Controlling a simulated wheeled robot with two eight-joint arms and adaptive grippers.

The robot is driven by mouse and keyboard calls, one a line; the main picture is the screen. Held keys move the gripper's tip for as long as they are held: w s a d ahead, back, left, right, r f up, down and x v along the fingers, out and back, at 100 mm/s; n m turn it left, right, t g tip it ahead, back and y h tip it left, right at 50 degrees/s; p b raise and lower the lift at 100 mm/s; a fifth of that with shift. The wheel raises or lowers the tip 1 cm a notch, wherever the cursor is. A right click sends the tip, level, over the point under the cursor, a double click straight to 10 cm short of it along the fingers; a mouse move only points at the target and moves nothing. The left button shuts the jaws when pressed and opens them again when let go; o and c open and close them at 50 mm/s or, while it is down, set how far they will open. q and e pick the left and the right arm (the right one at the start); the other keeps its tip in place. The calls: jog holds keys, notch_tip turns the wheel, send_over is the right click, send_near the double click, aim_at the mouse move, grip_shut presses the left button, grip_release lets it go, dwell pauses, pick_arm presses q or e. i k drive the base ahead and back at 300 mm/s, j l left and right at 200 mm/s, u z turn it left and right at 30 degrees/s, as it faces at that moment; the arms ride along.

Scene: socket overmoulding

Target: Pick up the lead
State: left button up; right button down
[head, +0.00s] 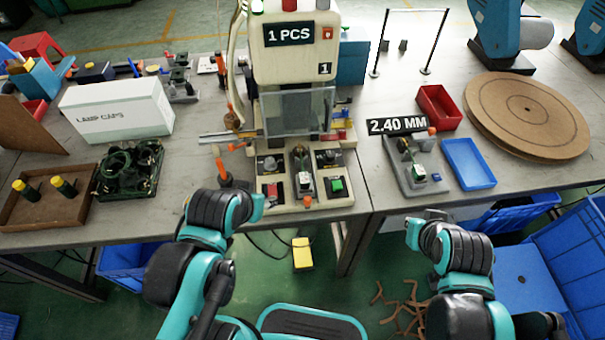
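A dark green looped bundle (128,168), which looks like coiled lead, lies on the left table beside a brown tray; I cannot make out a single lead in it. My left gripper end (258,206) is in front of the table edge, right of the bundle and apart from it. My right gripper end (414,234) is in front of the right table's edge, far from the bundle. The fingers of both are too small or turned away to show whether they are open. I see nothing held in either.
A press machine (294,45) with a control base stands mid-table. A white LAMP CAPS box (118,110) is behind the bundle. The brown tray (42,215) holds two yellow-topped black pieces. A gauge fixture (408,180), blue tray (468,164), red tray (438,107) and round board (526,113) stand right.

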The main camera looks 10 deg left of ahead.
aim_at(418, 172)
jog(key=i+l, duration=0.15)
jog(key=l, duration=0.25)
jog(key=i+l+u, duration=0.1)
jog(key=l, duration=0.3)
jog(key=i+l, duration=0.1)
jog(key=l, duration=0.3)
jog(key=i+l+u, duration=0.1)
jog(key=l, duration=0.3)
jog(key=i+l, duration=0.15)
jog(key=l, duration=0.3)
